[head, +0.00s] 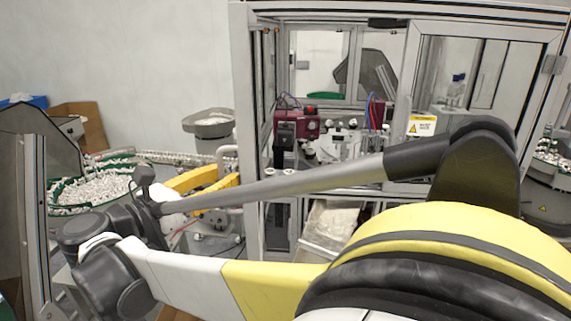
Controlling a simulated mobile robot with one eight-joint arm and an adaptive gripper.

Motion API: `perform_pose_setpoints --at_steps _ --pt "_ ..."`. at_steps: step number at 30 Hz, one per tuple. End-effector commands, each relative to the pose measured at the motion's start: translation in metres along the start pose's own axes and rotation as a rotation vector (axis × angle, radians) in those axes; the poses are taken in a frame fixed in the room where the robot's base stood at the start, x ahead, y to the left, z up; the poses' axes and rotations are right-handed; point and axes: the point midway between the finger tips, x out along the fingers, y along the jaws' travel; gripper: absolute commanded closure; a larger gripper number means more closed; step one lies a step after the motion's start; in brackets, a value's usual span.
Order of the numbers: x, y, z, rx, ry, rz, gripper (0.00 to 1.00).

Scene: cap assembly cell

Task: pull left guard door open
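The guarded machine (243,120) has a grey metal frame and stands upright in the middle and right of the head view. Its left front bay (340,100) shows the inside clearly; I cannot tell whether a clear left door pane covers it or the bay is open. No left door handle can be made out. The framed right guard door (485,27) has a clear pane, a yellow and white warning label at its lower left and a grey fitting near its right edge. My arm crosses in front of the lower half of the machine. My gripper cannot be made out.
A round bowl (210,123) and a green-rimmed bowl of pale caps (95,190) stand to the left, near yellow rails (192,180). A dark panel with a metal post (35,200) is at the left edge. A bin (330,225) sits below the machine.

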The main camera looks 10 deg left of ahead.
Motion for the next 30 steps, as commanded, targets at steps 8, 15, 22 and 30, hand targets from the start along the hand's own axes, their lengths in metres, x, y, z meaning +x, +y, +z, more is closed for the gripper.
perform_pose_setpoints --at_steps 8,15,22,30 --pt "-0.004 0.0 0.0 0.0 -0.001 0.001 0.68" --pt "-0.047 0.001 0.0 0.0 -0.001 0.005 0.68" --pt "-0.096 0.001 0.0 0.0 -0.001 0.003 0.68" --pt "-0.12 0.0 0.0 0.0 -0.001 0.001 0.68"
